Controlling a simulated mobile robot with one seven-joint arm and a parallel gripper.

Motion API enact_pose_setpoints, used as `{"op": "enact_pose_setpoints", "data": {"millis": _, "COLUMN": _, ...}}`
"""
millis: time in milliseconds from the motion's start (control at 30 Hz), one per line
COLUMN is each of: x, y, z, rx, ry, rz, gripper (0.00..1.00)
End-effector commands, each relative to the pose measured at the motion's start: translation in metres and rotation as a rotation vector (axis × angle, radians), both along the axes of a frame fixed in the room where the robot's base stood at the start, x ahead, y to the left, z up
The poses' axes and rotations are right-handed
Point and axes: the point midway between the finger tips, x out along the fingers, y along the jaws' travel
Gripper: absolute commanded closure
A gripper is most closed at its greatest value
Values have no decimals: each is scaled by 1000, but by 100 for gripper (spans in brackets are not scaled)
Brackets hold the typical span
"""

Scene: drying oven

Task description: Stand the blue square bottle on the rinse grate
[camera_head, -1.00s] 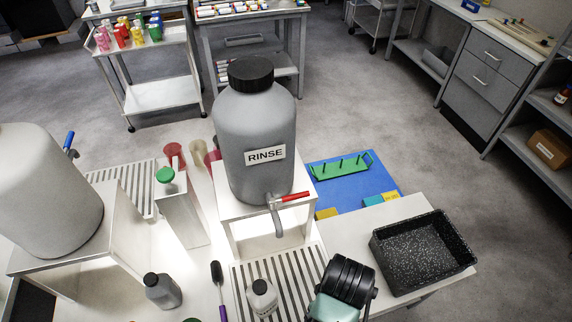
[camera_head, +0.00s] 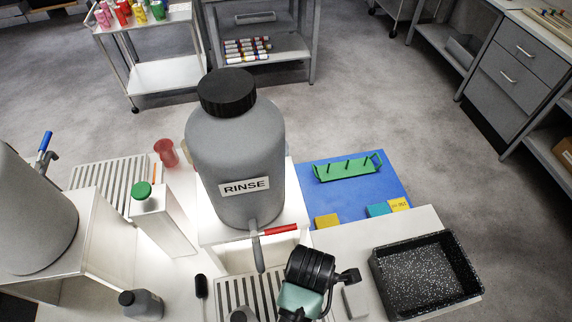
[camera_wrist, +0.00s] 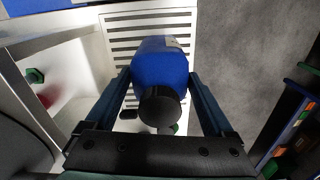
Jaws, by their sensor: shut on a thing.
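The blue square bottle (camera_wrist: 160,65), with a black cap (camera_wrist: 160,105), is between the two fingers of my gripper (camera_wrist: 160,88) in the wrist view. The gripper is shut on it, with the cap toward the camera. A white slotted grate (camera_wrist: 120,22) shows beyond the bottle; I cannot tell the gap between them. In the head view, the rinse grate (camera_head: 232,292) lies below the tap of the grey RINSE tank (camera_head: 238,150).
The tank's red-handled tap (camera_head: 280,229) juts out close to my wrist. A black speckled tray (camera_head: 425,272) and a small grey block (camera_head: 355,300) are to the right. Another grey bottle (camera_head: 140,304) stands left.

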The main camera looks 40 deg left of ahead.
Motion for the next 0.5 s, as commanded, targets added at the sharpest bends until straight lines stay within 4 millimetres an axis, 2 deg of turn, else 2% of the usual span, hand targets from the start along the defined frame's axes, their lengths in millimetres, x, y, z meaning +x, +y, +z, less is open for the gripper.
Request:
{"op": "enact_pose_setpoints", "data": {"millis": 200, "x": -1, "y": 0, "z": -38, "rx": -1, "ry": 4, "rz": -1, "gripper": 100}}
{"op": "enact_pose_setpoints", "data": {"millis": 367, "x": 0, "y": 0, "z": -51, "rx": 0, "ry": 1, "rz": -1, "gripper": 100}}
{"op": "enact_pose_setpoints", "data": {"millis": 500, "x": -1, "y": -1, "z": -70, "rx": -1, "ry": 4, "rz": -2, "gripper": 100}}
